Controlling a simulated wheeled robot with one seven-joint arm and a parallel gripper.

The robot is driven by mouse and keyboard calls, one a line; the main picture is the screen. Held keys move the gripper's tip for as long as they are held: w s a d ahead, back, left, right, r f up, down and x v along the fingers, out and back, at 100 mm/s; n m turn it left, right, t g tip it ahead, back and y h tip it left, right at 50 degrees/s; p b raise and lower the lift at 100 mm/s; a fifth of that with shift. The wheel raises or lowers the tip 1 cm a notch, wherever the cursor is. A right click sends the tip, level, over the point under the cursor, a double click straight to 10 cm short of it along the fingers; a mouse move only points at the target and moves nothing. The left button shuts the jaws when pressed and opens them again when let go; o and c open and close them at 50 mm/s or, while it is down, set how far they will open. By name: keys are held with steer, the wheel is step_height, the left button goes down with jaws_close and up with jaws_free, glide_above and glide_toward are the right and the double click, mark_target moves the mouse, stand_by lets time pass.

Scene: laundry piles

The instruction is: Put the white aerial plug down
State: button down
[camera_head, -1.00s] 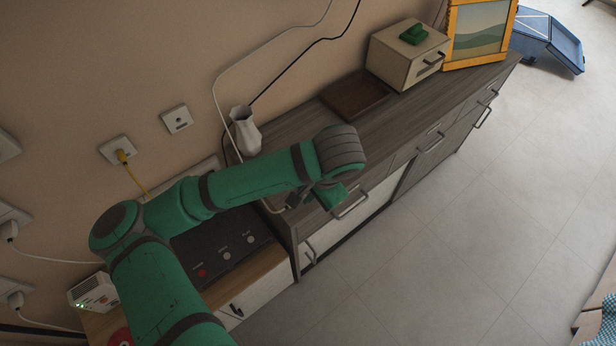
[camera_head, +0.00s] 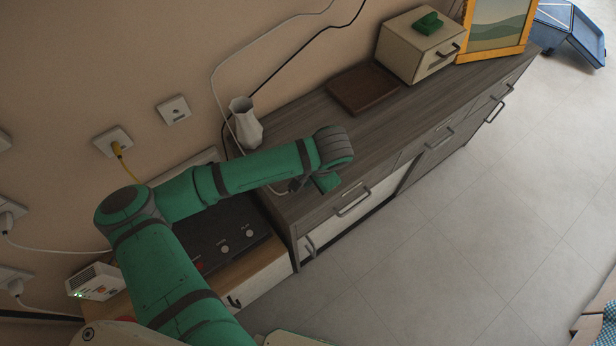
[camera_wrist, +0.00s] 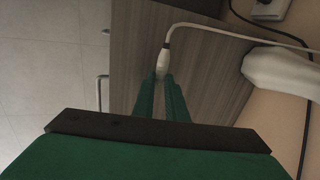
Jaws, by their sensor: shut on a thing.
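The white aerial plug (camera_wrist: 163,62) is between the fingertips of my gripper (camera_wrist: 162,80) in the wrist view, with its white cable (camera_wrist: 215,32) running off to the right. My gripper (camera_head: 296,186) is shut on it. In the head view the gripper is over the near left end of the grey wooden cabinet top (camera_head: 300,122), and the plug is mostly hidden by my arm. I cannot tell whether the plug touches the cabinet top.
A white vase (camera_head: 245,124) stands near the wall; it also shows in the wrist view (camera_wrist: 280,75). A dark brown flat box (camera_head: 362,88), a cream drawer box (camera_head: 413,50) and a yellow-framed picture (camera_head: 495,28) sit further right. The cabinet top between is clear.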

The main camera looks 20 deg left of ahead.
steer(key=shift+s+d+f, duration=0.1)
steer(key=shift+s+f, duration=0.1)
steer(key=shift+s, duration=0.05)
steer(key=shift+f, duration=0.6)
